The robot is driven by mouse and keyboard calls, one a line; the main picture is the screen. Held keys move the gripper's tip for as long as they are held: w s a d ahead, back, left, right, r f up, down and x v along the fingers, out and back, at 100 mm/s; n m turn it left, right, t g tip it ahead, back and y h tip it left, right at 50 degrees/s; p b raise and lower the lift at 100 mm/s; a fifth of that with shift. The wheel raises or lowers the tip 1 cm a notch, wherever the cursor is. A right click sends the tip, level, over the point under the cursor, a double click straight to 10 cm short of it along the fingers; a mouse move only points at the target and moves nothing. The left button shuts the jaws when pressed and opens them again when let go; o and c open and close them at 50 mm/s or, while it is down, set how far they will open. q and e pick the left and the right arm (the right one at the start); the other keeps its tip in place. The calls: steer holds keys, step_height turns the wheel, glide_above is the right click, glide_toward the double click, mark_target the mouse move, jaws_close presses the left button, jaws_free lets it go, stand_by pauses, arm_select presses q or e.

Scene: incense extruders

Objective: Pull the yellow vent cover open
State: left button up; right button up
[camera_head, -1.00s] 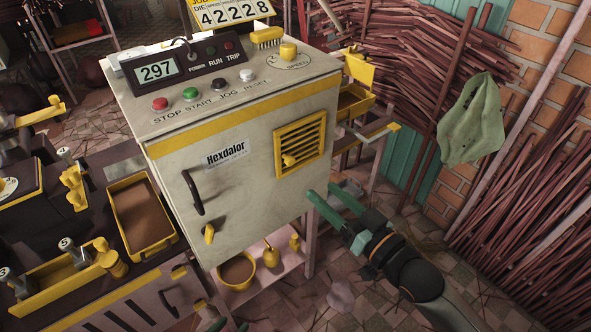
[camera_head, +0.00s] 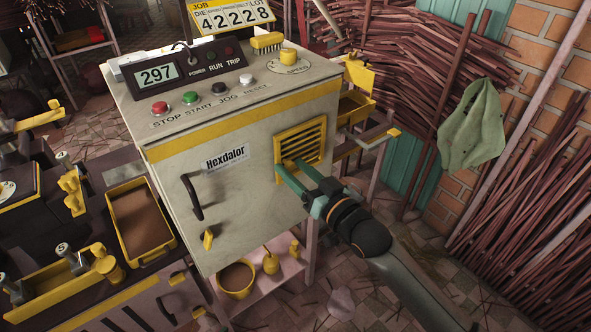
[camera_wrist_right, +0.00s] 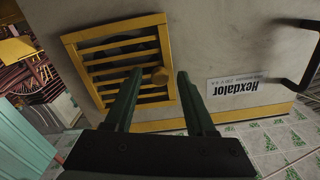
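The yellow slatted vent cover (camera_head: 303,141) is on the front of the pale cabinet and looks shut flush in its frame. It also shows in the right wrist view (camera_wrist_right: 118,58). Its small yellow knob (camera_wrist_right: 160,76) sticks out near the edge closest to the Hexdalor label. My right gripper (camera_head: 286,171) is at the vent's lower part. In the right wrist view its two green fingers (camera_wrist_right: 160,74) are apart, with the knob between their tips. I cannot tell whether either finger touches the knob. My left gripper is not in view.
The cabinet (camera_head: 235,185) has a dark door handle (camera_head: 192,197) and a yellow latch (camera_head: 208,239). A yellow bin (camera_head: 355,107) and a rail (camera_head: 365,142) stand right of it. A shelf with a yellow bowl (camera_head: 236,279) is below. Stick bundles line the right wall.

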jaws_close()
stand_by(1.2)
